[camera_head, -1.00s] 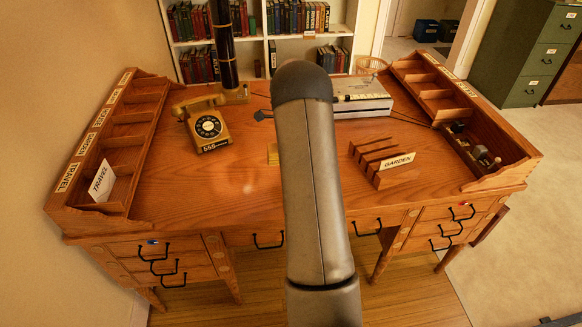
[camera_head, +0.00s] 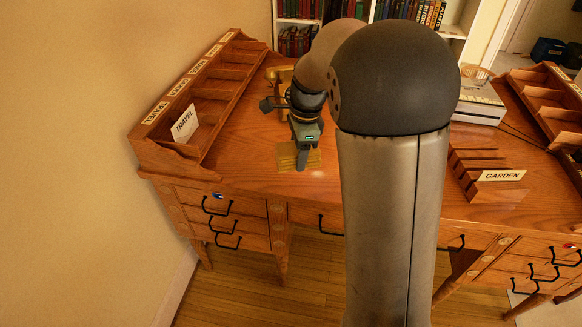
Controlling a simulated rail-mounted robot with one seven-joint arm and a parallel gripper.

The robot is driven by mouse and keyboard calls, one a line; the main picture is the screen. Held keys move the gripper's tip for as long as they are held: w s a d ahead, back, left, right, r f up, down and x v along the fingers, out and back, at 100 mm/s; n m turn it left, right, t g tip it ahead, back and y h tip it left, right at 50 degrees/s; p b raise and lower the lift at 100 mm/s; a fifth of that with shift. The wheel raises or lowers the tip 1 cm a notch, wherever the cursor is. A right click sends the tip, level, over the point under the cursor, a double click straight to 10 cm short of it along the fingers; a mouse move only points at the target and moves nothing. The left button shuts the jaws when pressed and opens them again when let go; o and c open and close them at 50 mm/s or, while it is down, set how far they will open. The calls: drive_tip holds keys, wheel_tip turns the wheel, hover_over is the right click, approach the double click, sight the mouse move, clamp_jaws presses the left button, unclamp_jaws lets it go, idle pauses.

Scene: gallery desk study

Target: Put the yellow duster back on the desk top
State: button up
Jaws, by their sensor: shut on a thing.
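The yellow duster (camera_head: 287,157) is a flat yellow piece over the left front part of the desk top (camera_head: 245,150). My gripper (camera_head: 303,158) points down and is shut on the duster. The duster shows on both sides of the fingers. I cannot tell whether it touches the wood or hangs just above it. My own arm hides the middle of the desk.
The telephone (camera_head: 279,78) is mostly hidden behind my gripper. A slotted holder (camera_head: 482,168) with a GARDEN card (camera_head: 502,175) stands right. Bare wood lies left of the duster.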

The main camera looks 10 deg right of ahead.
drive_tip(key=w+f, duration=0.3)
drive_tip(key=w, duration=0.1)
drive_tip(key=w+f+p, duration=0.1)
drive_tip(key=w+f, duration=0.2)
drive_tip(key=w, duration=0.1)
drive_tip(key=w+f, duration=0.3)
drive_tip(key=w, duration=0.1)
drive_tip(key=shift+w+a+p, duration=0.2)
drive_tip(key=shift+w+p, duration=0.15)
drive_tip(key=shift+w, duration=0.05)
drive_tip(key=shift+w+f, duration=0.4)
drive_tip(key=shift+f, duration=1.55)
drive_tip(key=shift+f, duration=0.15)
drive_tip(key=o, duration=1)
